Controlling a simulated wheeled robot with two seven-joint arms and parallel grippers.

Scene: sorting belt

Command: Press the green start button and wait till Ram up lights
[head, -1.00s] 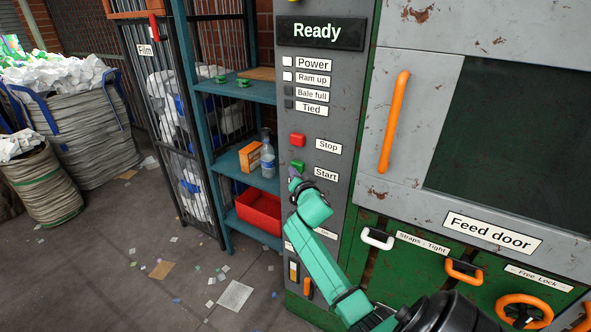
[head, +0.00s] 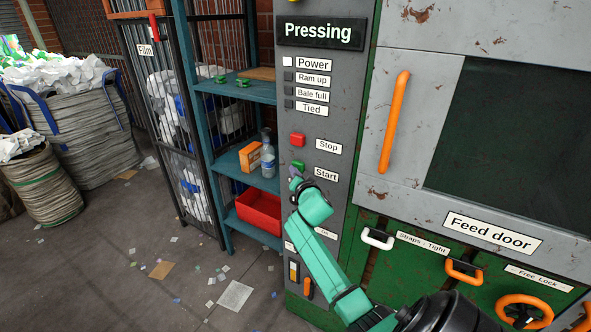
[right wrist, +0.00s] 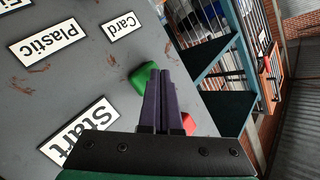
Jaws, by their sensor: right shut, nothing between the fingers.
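The green start button (head: 298,167) is on the grey control panel, left of the "Start" label. It also shows in the right wrist view (right wrist: 143,78). The display (head: 319,33) reads "Pressing". The Power lamp (head: 288,61) is lit white. The Ram up lamp (head: 288,76) is dark, as are Bale full and Tied. My right gripper (head: 294,173) is shut and empty, its tips at or just in front of the green button; I cannot tell if they touch. In the right wrist view the shut fingers (right wrist: 161,75) overlap the button's edge. My left gripper is out of view.
The red stop button (head: 297,140) sits just above the green one. The feed door (head: 490,150) with its orange handle (head: 394,122) is shut at right. A blue shelf (head: 250,182) with a bottle (head: 267,158) and red bin (head: 259,212) stands left of the panel.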

